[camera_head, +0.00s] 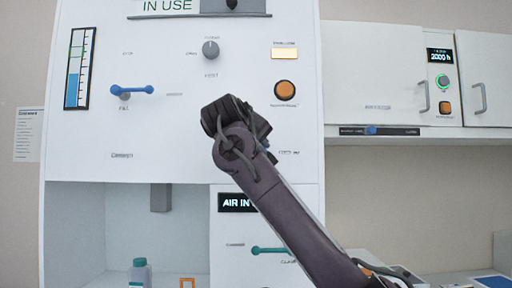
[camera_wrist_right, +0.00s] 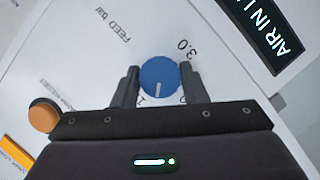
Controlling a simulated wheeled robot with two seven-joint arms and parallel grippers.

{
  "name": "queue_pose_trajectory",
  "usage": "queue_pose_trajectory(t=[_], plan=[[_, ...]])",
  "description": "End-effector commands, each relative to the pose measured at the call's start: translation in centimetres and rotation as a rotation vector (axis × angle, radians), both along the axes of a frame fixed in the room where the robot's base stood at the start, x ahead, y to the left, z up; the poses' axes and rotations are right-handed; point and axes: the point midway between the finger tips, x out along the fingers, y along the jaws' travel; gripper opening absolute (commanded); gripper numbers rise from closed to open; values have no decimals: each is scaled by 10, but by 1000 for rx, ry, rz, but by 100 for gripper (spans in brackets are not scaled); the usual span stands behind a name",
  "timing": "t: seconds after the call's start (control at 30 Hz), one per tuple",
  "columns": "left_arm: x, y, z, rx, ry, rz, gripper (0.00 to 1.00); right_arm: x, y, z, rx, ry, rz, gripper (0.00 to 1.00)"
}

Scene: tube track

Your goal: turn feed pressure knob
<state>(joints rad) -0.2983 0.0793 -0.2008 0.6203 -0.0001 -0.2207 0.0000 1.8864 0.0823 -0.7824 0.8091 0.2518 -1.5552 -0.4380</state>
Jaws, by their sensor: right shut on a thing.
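The feed pressure knob (camera_wrist_right: 159,76) is a round blue dial with a white pointer mark, on the white panel (camera_wrist_right: 100,65) in the right wrist view. The mark points down in that picture, close to the partly covered "1", while "3.0" is printed at its upper right. My right gripper (camera_wrist_right: 160,82) is shut on the knob, with one dark finger on each side. In the head view my right arm (camera_head: 270,195) reaches up from the lower right to the panel, and its wrist hides the knob. My left gripper is not in view.
An orange button (camera_head: 285,90), a grey knob (camera_head: 211,49) and a blue lever handle (camera_head: 131,90) are on the same panel. A teal handle (camera_head: 270,250) is below. A grey bottle (camera_head: 141,272) stands in the lower left bay.

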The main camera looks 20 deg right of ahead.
Motion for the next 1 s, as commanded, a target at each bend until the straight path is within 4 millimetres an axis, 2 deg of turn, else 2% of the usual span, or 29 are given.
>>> queue_pose_trajectory(t=[0.5, 1.0], plan=[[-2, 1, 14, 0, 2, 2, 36, 1, -1, -3, 442, -116, -4, 16], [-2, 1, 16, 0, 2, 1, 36, 1, -1, -4, 640, -170, -4, 16]])
